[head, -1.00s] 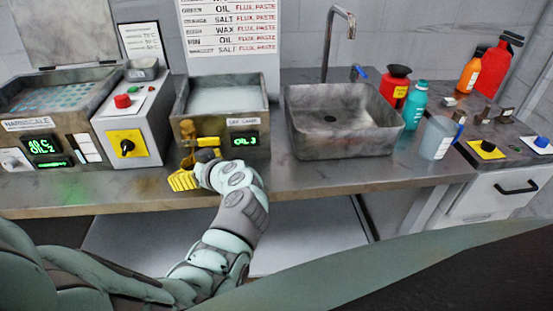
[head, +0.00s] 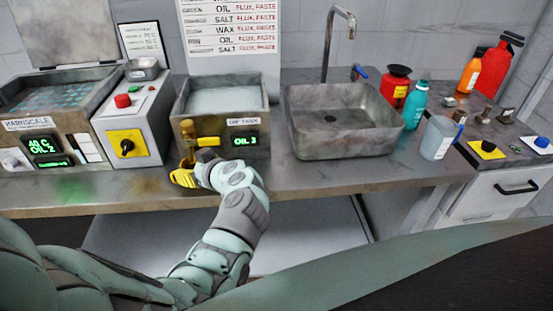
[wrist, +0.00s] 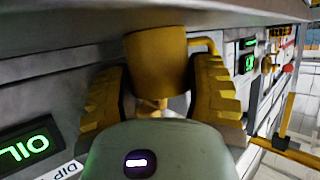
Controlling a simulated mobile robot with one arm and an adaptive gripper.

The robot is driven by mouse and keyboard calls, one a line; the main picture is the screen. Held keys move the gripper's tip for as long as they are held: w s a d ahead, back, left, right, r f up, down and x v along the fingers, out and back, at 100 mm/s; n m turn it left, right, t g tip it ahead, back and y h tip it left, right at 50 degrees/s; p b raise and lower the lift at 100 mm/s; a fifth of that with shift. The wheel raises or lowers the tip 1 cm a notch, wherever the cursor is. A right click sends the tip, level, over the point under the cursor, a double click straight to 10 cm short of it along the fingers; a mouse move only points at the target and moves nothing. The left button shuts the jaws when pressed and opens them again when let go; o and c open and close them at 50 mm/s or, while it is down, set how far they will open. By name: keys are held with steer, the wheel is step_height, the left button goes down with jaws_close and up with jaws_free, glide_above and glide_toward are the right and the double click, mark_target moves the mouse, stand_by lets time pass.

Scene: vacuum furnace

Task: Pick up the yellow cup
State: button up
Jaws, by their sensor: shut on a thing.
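The yellow cup (wrist: 157,62) is between the two ribbed yellow fingers of my gripper (wrist: 160,78) in the wrist view, and the fingers are shut on it. A thin yellow bar shows at its right side; I cannot tell whether it is the cup's handle.
A control box (head: 140,120) with a red button stands to the left. A sink (head: 340,135) and several bottles stand to the right. The bench front (head: 310,180) before the sink is clear.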

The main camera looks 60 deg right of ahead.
steer(key=shift+r+b, duration=0.1)
steer(key=shift+b, duration=0.2)
steer(key=shift+r, duration=0.15)
steer(key=shift+s+a, duration=0.3)
steer(key=shift+s, duration=0.05)
steer(key=s+a+b, duration=0.3)
steer(key=s+a, duration=0.8)
steer(key=a, duration=0.2)
steer(key=shift+r, duration=0.1)
